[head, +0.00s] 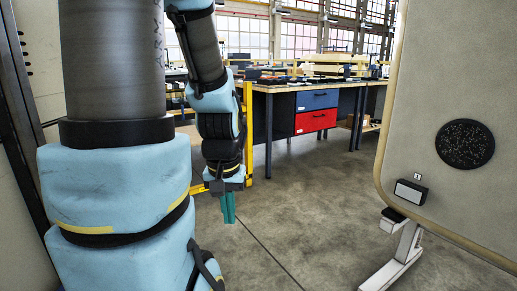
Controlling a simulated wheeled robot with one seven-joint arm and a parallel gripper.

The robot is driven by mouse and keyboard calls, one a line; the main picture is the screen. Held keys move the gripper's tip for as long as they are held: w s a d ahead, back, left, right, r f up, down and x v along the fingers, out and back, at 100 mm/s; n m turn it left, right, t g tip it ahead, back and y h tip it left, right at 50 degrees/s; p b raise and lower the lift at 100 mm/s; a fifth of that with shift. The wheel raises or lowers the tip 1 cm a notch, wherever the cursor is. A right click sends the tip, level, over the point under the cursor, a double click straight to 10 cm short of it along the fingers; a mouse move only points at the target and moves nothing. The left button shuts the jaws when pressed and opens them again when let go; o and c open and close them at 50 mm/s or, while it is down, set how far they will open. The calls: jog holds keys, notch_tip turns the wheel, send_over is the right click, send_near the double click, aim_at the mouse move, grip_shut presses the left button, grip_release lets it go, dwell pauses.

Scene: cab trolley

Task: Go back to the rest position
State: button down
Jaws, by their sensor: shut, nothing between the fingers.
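My gripper (228,208) hangs at the end of my arm, left of the middle in the head view, with its teal fingers pointing down. The fingers are together and nothing shows between them. It is in open air above the grey concrete floor (300,220), apart from the furniture. My light-blue padded arm fills the left of the view and hides what lies behind it.
A workbench (344,83) with a blue drawer (317,100) and a red drawer (316,121) stands behind. A yellow frame (248,125) rises behind my gripper. A large beige panel (445,80) with a black round grille (465,144) and white foot (400,260) blocks the right. Floor between is clear.

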notch_tip(320, 180, up, 25)
jog(key=p, duration=2.2)
jog(key=shift+p, duration=0.35)
jog(key=shift+r, duration=0.1)
